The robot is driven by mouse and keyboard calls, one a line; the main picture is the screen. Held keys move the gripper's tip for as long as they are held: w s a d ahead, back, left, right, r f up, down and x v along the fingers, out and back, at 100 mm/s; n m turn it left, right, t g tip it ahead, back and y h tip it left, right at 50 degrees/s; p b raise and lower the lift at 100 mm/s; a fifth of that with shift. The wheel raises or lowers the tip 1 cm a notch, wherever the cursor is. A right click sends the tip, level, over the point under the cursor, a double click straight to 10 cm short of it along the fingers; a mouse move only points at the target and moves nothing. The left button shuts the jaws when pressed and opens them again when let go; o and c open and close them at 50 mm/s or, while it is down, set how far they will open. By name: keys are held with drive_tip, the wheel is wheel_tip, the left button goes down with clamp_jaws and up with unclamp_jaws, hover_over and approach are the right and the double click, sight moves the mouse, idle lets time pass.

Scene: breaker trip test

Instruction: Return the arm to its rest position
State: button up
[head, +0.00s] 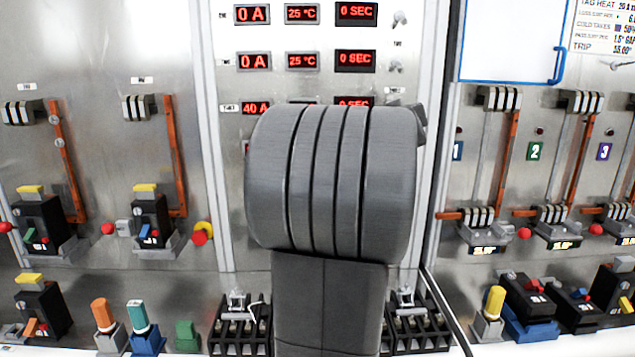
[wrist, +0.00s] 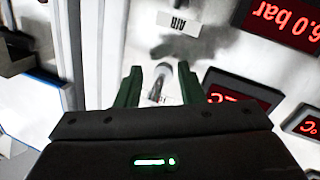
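My arm (head: 333,180) is a large grey shape in the middle of the head view. It rises in front of the central panel and hides part of it. My gripper (wrist: 158,82) shows only in the wrist view. Its two green fingers are apart, one on each side of a small silver toggle (wrist: 161,76) on the light panel. A gap shows between the toggle and each finger. Whether the fingertips reach past the toggle cannot be told. The head view does not show the gripper.
The central panel has red displays (head: 253,61), with 40 A (head: 257,108) in the third row. Breakers stand on both sides, such as a black one (head: 150,222) at left and several at right (head: 530,303). A blue-framed board (head: 513,40) hangs at upper right. Wrist-view displays (wrist: 287,28) appear inverted.

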drive_tip(key=shift+f+b, duration=0.25)
drive_tip(key=shift+b, duration=0.3)
drive_tip(key=shift+s+a+r, duration=0.1)
drive_tip(key=shift+s+r, duration=0.1)
drive_tip(key=shift+s, duration=0.4)
drive_tip(key=shift+s, duration=0.1)
